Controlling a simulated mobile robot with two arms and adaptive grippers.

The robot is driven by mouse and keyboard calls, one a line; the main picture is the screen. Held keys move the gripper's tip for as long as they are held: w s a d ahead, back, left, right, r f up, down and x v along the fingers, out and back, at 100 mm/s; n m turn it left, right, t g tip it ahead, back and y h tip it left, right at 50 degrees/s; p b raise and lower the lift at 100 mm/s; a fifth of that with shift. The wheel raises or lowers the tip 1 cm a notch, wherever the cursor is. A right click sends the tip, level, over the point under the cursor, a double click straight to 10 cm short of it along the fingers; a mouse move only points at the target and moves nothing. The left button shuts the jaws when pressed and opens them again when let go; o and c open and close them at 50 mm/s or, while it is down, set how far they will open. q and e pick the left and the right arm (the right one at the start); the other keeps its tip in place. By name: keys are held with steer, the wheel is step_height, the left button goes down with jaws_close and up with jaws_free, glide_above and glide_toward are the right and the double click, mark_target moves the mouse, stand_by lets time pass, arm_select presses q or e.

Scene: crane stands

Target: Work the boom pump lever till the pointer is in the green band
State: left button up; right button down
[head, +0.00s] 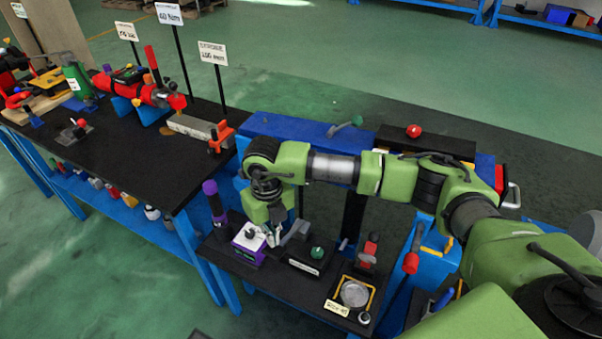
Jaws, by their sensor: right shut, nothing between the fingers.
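My right arm reaches in from the right, and its gripper (273,237) points down over the front bench. It is shut and empty beside a purple box with a white top (249,243); I cannot tell if they touch. A purple-handled upright lever (214,202) stands left of it. A red-handled lever (412,250) stands to the right, below my arm. I cannot tell which one is the boom pump lever. A round silver dial or dish (354,293) sits in a yellow frame. No pointer or green band can be made out. My left gripper is out of view.
A dark box with a green knob (317,253) and a red-topped part (369,250) stand close right of the gripper. A long black bench (150,160) at the left carries red and green machines and signs on posts. Green floor is open behind.

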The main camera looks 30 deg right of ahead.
mark_target(274, 249)
steer(key=shift+f+b, duration=4)
steer(key=shift+f, duration=1)
steer(key=shift+r+p, duration=1.95)
steer(key=shift+r, duration=1)
steer(key=shift+r+p, duration=1.1)
steer(key=shift+r, duration=0.85)
steer(key=shift+r, duration=0.1)
